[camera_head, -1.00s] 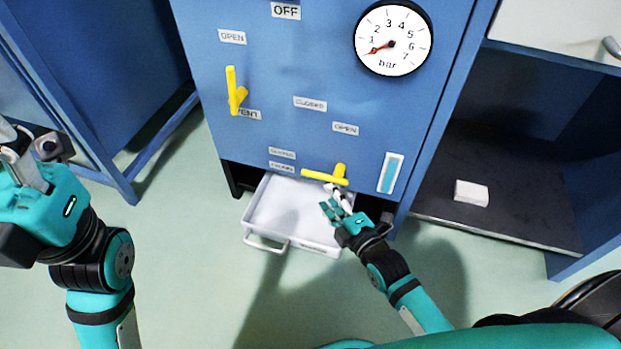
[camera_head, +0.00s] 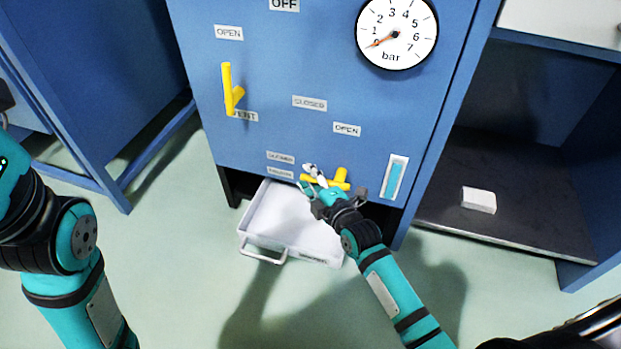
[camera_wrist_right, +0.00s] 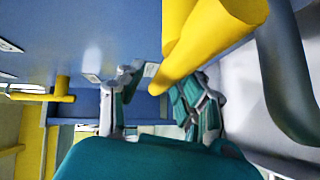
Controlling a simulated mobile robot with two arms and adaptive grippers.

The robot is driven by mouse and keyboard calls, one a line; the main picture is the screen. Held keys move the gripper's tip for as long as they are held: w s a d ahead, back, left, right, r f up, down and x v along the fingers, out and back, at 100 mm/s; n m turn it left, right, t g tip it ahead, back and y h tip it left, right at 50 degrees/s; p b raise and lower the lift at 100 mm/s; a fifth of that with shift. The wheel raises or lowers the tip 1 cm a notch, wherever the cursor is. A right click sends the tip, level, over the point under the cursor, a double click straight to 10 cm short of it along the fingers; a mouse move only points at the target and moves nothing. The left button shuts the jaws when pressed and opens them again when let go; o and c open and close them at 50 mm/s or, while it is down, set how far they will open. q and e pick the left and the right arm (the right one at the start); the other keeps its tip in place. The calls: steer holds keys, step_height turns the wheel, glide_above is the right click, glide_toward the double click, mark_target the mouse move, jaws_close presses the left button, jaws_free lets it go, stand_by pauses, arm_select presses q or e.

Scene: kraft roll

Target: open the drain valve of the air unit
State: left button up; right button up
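The drain valve's yellow handle (camera_head: 338,180) sits low on the blue air unit's front, its lever lying roughly level and pointing left. My right gripper (camera_head: 309,174) is at the lever's left part and hides some of it. In the right wrist view, the gripper's two fingers (camera_wrist_right: 158,104) stand apart, and the yellow lever (camera_wrist_right: 205,40) runs large and close, its far end near the gap between them. I cannot tell whether they touch it. My left arm (camera_head: 75,235) is at the left edge, its gripper out of frame.
A white drawer-like tray (camera_head: 262,225) with a handle is on the floor below the valve. The yellow vent handle (camera_head: 228,90) points up. The gauge (camera_head: 397,33) reads near 0. A white block (camera_head: 478,200) lies on the dark shelf at right.

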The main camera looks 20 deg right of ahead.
jaws_close()
stand_by(0.4)
steer(key=shift+r+m+t+y, duration=0.3)
steer(key=shift+r+m+t, duration=0.4)
steer(key=shift+m+t, duration=0.15)
steer(key=shift+s+d+r+m+t, duration=0.15)
steer(key=shift+r+m+t, duration=0.3)
steer(key=shift+m+t, duration=0.15)
steer(key=shift+s+d+r+m+t, duration=0.1)
steer(key=shift+d+r+m+t, duration=0.05)
steer(key=shift+r+m+t, duration=0.35)
steer(key=shift+s+d+r+m+t, duration=0.1)
steer(key=shift+d+r+m+t, duration=0.05)
steer(key=shift+m+t, duration=0.35)
steer(key=shift+o, duration=1)
jaws_free()
